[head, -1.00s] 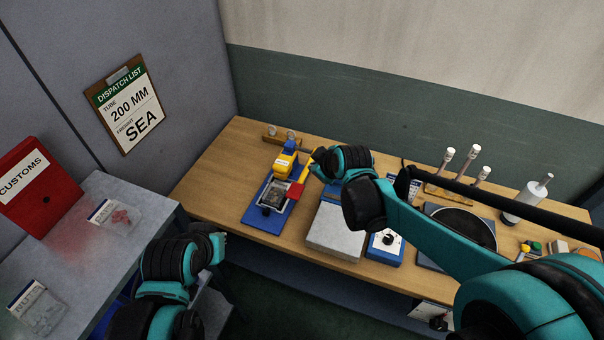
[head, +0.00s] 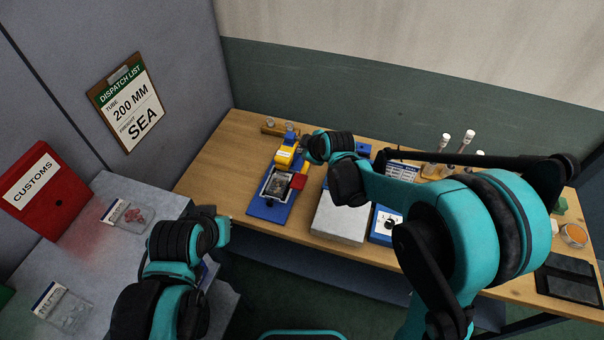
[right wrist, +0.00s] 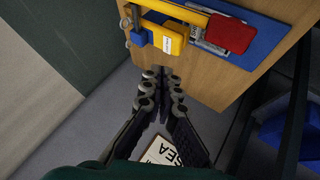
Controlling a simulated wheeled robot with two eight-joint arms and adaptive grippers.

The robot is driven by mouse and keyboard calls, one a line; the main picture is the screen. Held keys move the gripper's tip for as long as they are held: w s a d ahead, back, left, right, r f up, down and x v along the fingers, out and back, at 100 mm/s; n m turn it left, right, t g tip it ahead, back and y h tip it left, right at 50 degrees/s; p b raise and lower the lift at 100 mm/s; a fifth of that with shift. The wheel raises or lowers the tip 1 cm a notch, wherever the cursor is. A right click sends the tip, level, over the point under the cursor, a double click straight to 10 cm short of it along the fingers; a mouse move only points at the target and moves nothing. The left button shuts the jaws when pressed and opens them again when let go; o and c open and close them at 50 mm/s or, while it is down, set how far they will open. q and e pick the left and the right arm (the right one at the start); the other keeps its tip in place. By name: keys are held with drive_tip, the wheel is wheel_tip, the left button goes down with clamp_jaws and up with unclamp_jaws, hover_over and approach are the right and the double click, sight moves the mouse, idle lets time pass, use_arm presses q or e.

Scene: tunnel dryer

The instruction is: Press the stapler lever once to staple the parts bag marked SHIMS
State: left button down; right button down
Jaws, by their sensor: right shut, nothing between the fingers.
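The stapler stands on a blue base (head: 268,208) on the wooden bench. It has a yellow body (head: 286,157) and a yellow lever with a red pad (head: 298,182); the red pad also shows in the right wrist view (right wrist: 230,34). A clear bag with grey contents (head: 276,184) lies on the base; its marking is not readable. My right gripper (head: 305,148) is shut and empty, at the rear right of the yellow body. In the right wrist view its fingertips (right wrist: 161,76) appear clear of the stapler. My left gripper (head: 222,229) is over the left table's edge; its fingers are unclear.
The grey left table (head: 100,255) holds two clear bags (head: 128,214) (head: 65,308) and a red CUSTOMS box (head: 42,190). Right of the stapler are a pale metal block (head: 338,222) and a blue dial box (head: 386,226). A DISPATCH LIST clipboard (head: 125,103) hangs on the wall.

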drive_tip(key=b, duration=0.5)
hover_over(303, 176)
drive_tip(key=f, duration=0.7)
drive_tip(key=shift+w, duration=0.35)
drive_tip(key=shift+f+b, duration=0.45)
drive_tip(key=shift+f, duration=0.15)
drive_tip(key=shift+f, duration=0.1)
drive_tip(key=shift+f+b, duration=0.3)
drive_tip(key=shift+b, duration=0.15)
drive_tip(key=shift+s+f+b, duration=0.2)
drive_tip(key=shift+f+b, duration=1.4)
drive_tip(key=shift+f, duration=0.25)
idle(1.1)
drive_tip(key=shift+r, duration=0.1)
drive_tip(key=shift+w+r+p, duration=0.1)
drive_tip(key=shift+r+p, duration=1.4)
drive_tip(key=shift+r, duration=0.65)
